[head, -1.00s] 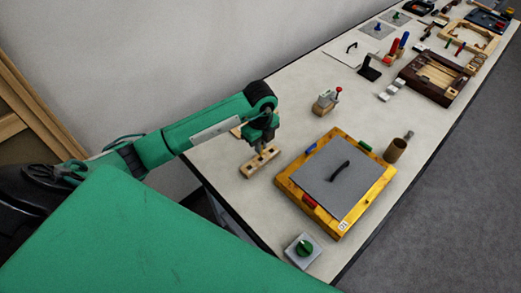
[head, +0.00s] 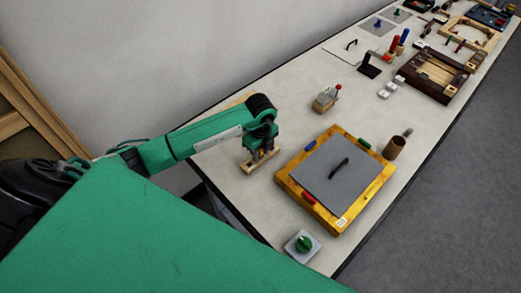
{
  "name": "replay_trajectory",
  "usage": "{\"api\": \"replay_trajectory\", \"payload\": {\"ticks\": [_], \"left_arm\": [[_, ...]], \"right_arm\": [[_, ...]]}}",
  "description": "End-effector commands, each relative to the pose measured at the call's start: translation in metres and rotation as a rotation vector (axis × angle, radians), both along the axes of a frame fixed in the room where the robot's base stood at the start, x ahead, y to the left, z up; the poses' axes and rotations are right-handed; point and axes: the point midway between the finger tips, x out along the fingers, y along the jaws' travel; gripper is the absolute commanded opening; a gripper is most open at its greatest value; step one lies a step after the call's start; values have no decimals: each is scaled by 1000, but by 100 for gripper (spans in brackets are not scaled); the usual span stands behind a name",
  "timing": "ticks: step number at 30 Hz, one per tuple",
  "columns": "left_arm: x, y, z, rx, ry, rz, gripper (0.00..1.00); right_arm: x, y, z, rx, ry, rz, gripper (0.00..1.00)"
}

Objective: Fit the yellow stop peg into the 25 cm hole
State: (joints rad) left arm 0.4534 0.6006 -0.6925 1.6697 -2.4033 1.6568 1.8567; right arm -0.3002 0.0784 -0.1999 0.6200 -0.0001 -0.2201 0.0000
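A small light wooden block with dark holes (head: 249,168) lies on the table, left of the yellow-framed box. My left gripper (head: 259,154) points down right at this block and hides much of its top. Its fingers are too small and covered to tell whether they are open or shut, or whether they hold anything. I cannot make out a yellow stop peg, and no 25 cm marking is readable. My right gripper is not in view.
A yellow wooden box (head: 345,221) with a grey, black-handled lid (head: 322,178) stands just right of the block. A green knob on a plate (head: 304,244), a red-tipped fixture (head: 326,101) and a brown cup (head: 394,148) are nearby. Bare table lies behind the block.

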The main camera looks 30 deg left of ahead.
Motion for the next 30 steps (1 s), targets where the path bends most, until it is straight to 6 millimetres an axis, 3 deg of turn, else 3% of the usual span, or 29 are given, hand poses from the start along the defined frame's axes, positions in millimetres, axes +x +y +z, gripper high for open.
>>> {"api": "replay_trajectory", "payload": {"ticks": [8, 10, 24, 30], "left_arm": [[0, 0, 5, 0, -1, 0, 32], [1, 0, 10, 0, -3, -1, 32], [1, 0, 103, 0, -4, -1, 32], [0, 0, 122, 1, -1, 0, 32]], "right_arm": [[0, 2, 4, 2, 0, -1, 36], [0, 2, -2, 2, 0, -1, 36], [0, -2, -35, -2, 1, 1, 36], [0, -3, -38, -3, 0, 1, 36]]}}
